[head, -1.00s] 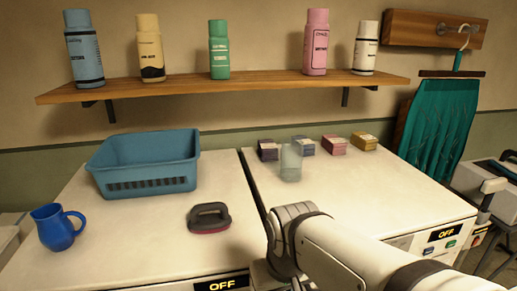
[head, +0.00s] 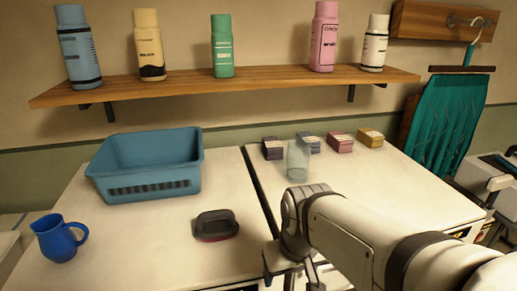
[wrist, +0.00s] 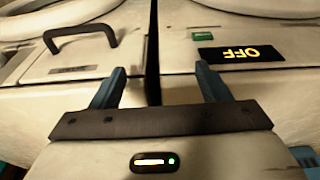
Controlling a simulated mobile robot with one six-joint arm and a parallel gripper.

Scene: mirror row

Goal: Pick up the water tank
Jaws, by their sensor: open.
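A clear, pale container (head: 298,160) stands upright on the right white machine top, near its back left; it is the only thing here that looks like a water tank, though I cannot be sure. My gripper (head: 294,278) is low at the bottom of the head view, in front of the machines and well apart from the container. In the wrist view my gripper (wrist: 158,78) has two blue fingers spread wide with nothing between them. The wrist view does not show the container.
A blue basket (head: 150,185), a blue mug (head: 60,240) and a dark-handled brush or iron (head: 216,226) are on the left machine. Small boxes (head: 341,142) stand behind the container. A shelf (head: 190,87) holds bottles above. The wrist view shows machine fronts with a handle (wrist: 80,38).

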